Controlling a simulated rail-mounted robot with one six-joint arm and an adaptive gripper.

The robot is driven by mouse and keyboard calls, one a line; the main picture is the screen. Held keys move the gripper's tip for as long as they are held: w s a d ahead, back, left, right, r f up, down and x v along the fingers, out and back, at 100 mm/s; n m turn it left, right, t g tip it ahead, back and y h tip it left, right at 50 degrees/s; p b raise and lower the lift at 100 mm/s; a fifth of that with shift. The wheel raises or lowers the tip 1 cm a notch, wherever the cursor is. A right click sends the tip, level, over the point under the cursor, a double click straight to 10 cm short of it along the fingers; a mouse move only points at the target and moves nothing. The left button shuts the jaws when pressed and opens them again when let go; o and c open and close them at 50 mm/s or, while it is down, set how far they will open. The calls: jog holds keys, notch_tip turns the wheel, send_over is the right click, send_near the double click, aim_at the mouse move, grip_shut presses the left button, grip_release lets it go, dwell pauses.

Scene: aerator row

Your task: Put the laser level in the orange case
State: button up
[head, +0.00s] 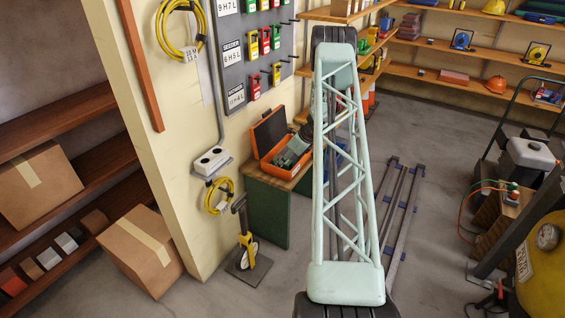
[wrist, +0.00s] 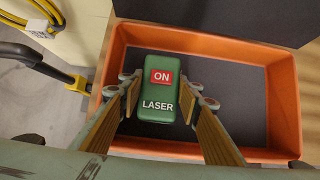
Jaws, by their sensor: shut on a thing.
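The laser level is a green block (wrist: 158,103) with a red ON patch and the word LASER, seen in the wrist view. My gripper (wrist: 159,92) is shut on it, one finger on each side. The orange case (wrist: 287,100) lies open around and beneath it, with a dark floor. The level is within the case's outline, nearer its left side; I cannot tell whether it touches the floor. In the head view the case (head: 264,163) sits on a cabinet with its dark lid (head: 270,130) raised. My arm partly hides the case there.
The case rests on a green cabinet (head: 267,212) against the wall. A grey socket box (head: 211,161) and a yellow cable (head: 219,196) hang left of it. A yellow-handled measuring wheel (head: 246,240) stands in front. Shelves (head: 480,65) line the back.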

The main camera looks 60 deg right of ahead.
jog(key=o, duration=1.1)
jog(key=shift+r, duration=0.1)
jog(key=shift+p+v, duration=1.35)
jog(key=shift+v, duration=4.65)
jog(key=shift+w+r, duration=0.1)
